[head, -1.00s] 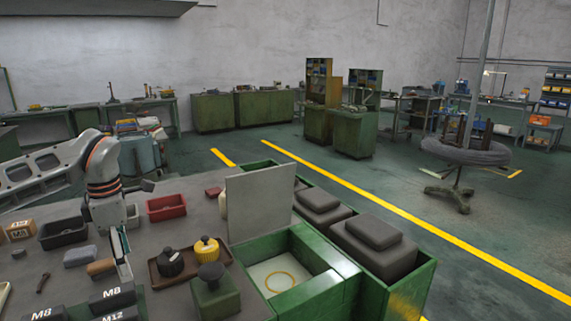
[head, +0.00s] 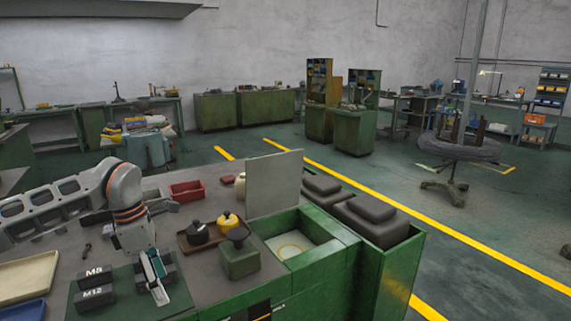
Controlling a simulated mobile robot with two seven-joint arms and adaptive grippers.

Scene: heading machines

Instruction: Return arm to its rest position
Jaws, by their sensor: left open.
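My left arm comes in from the left over the grey worktop (head: 212,287). My left gripper (head: 157,285) points down, open with nothing seen between its fingers. It is over the green mat (head: 118,302), just right of the black blocks marked M8 (head: 95,274) and M12 (head: 96,295). Whether the fingertips touch the mat, I cannot tell. My right gripper is not in view.
A brown tray (head: 183,246) holds a black-knobbed pot (head: 197,234) and a yellow one (head: 228,221). A green block with a dark knob (head: 239,258) stands beside the green machine bin (head: 337,262). A grey upright panel (head: 273,185) and a red bin (head: 187,191) are behind.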

